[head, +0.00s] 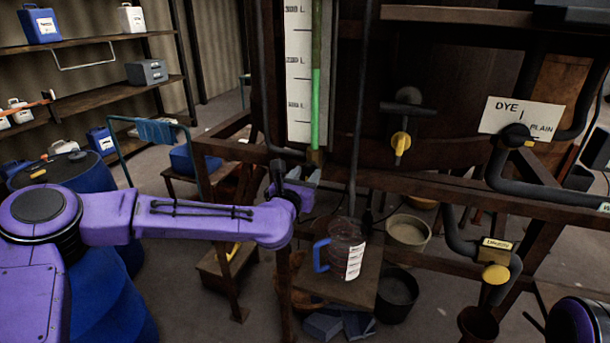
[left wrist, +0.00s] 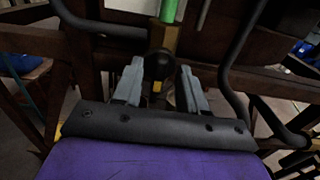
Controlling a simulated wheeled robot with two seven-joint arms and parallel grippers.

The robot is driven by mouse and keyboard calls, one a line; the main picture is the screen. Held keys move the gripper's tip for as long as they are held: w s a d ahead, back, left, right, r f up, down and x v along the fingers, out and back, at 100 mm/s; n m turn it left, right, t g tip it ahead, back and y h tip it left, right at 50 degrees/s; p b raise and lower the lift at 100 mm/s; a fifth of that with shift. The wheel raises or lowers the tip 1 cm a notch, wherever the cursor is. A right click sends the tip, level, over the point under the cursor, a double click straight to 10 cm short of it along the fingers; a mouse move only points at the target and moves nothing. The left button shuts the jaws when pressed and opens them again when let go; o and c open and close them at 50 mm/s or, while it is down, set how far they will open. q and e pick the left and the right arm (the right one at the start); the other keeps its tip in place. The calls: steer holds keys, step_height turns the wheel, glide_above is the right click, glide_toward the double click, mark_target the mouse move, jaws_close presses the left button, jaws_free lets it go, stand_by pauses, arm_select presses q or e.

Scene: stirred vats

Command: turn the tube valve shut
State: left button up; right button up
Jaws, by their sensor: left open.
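The sight tube (head: 316,110) stands upright on a white scale board and is filled with green liquid in its lower part. A brass fitting (head: 314,157) sits at its foot; it also shows in the left wrist view (left wrist: 165,38). Below it, a dark round valve part (left wrist: 158,66) with a small yellow piece (left wrist: 157,87) appears between my fingers. My left gripper (head: 303,174) is just below the tube's foot; its fingers (left wrist: 161,82) are open, one on each side of the valve. I cannot tell whether they touch it. The valve handle's angle is unclear. My right gripper is out of view.
A wooden frame beam (head: 235,150) runs close beside the gripper. A dark vertical pipe (head: 355,120) stands right of the tube. A clear jug (head: 345,250) with a blue handle stands on a low stand below. Yellow-handled valves (head: 401,143) and a dye sign (head: 522,117) are at right.

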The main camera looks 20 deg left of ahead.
arm_select(q)
jaws_close()
steer(key=shift+f+m+b, duration=0.1)
steer(key=shift+m+b, duration=0.8)
steer(key=shift+m, duration=0.3)
steer(key=m+b, duration=0.1)
steer(key=m, duration=0.2)
steer(key=shift+d+m+b, duration=0.15)
steer(key=shift+m+b, duration=0.15)
steer(key=m+b, duration=0.1)
steer(key=m, duration=0.4)
steer(key=shift+m, duration=0.3)
steer(key=m, duration=0.3)
steer(key=shift+d+b, duration=0.1)
steer(key=shift+b, duration=0.2)
steer(key=shift+f+m, duration=0.15)
steer(key=shift+m, duration=1.45)
